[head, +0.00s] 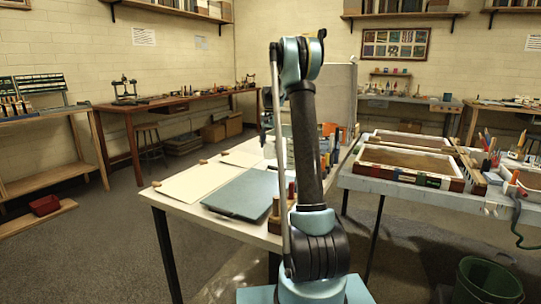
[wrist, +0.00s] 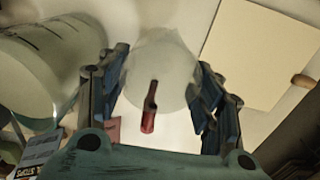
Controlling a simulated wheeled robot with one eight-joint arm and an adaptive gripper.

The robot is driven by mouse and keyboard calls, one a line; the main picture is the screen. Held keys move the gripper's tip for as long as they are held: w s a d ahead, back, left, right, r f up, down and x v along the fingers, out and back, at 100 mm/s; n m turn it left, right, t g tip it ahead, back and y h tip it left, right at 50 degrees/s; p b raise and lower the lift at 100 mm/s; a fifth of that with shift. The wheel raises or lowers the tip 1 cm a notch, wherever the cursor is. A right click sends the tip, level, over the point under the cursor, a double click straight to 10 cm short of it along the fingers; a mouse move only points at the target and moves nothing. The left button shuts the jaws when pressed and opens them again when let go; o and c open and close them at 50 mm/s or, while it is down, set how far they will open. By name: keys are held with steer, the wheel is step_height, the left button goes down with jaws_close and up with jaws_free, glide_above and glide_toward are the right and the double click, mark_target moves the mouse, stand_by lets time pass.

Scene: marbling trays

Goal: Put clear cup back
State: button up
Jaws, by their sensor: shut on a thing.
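In the wrist view a pale, translucent clear cup (wrist: 165,62) sits between the two fingers of my gripper (wrist: 155,95). The gripper is shut on it, one finger at each side. A small dark red bottle-shaped thing (wrist: 148,118) shows at the cup's near edge; I cannot tell whether it is inside, behind or below the cup. In the head view my own arm stands in front of the table and hides the gripper and the cup.
A large greyish cylinder (wrist: 50,72) is close to the left finger. A cream sheet (wrist: 262,50) lies at right. In the head view the white table (head: 170,207) bears sheets and a blue-grey board (head: 240,194). Wooden-framed trays (head: 410,178) are on the right-hand table.

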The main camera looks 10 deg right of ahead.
mark_target(271, 151)
steer(key=shift+d+f, duration=0.1)
steer(key=shift+f, duration=2)
steer(key=o, duration=1.6)
steer(key=shift+c, duration=0.2)
step_height(271, 151, up, 12)
